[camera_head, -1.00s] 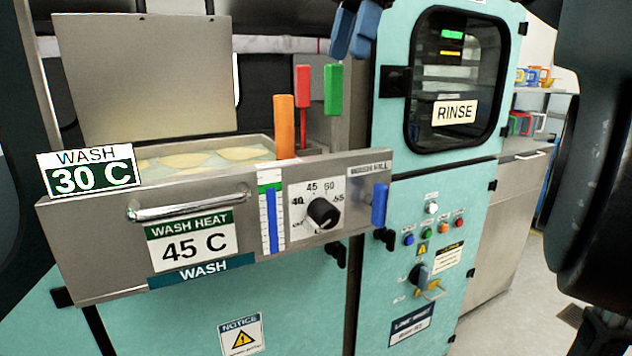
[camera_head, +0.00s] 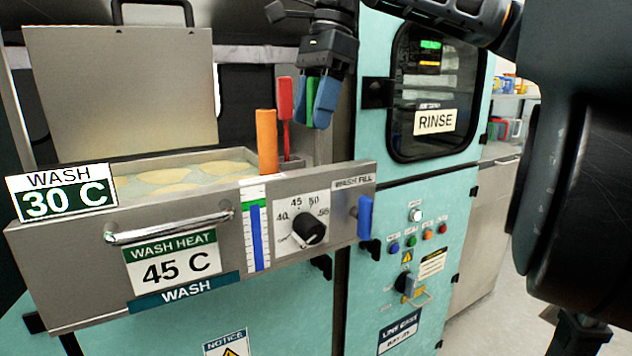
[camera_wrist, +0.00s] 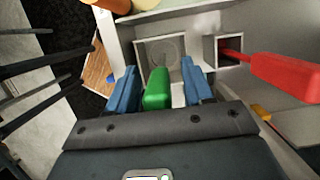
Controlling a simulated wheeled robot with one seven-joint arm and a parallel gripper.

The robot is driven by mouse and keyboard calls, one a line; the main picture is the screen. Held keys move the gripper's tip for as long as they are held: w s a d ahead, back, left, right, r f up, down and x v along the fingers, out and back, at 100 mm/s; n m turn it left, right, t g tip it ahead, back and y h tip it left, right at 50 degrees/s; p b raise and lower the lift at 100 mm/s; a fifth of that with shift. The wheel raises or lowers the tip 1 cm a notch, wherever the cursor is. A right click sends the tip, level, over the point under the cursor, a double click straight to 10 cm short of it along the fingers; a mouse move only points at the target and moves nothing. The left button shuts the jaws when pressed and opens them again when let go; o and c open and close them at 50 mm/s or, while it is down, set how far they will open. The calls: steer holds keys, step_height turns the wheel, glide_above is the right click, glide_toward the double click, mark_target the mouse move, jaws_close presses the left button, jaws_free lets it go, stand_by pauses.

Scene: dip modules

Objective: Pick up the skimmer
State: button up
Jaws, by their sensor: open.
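Three upright handles stand at the right end of the wash basin: orange (camera_head: 267,142), red (camera_head: 285,100) and green (camera_head: 311,95). Which one belongs to the skimmer is not plain, as the lower ends are hidden in the head view. My gripper (camera_head: 318,108) is open and low at the green handle. In the wrist view, the green handle (camera_wrist: 157,90) stands between my blue fingers (camera_wrist: 158,76), with gaps on both sides. Beyond it a square holder shows a round grey shape. The red handle (camera_wrist: 285,72) leans from a neighbouring holder at right.
The wash basin's raised lid (camera_head: 125,90) stands behind it. The front panel (camera_head: 85,245) carries a bar handle and a dial (camera_head: 310,231). The rinse cabinet (camera_head: 345,270) is close on the right. My arm covers the far right.

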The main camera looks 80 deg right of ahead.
steer(key=shift+f, duration=0.1)
steer(key=shift+c, duration=0.2)
steer(key=c, duration=0.9)
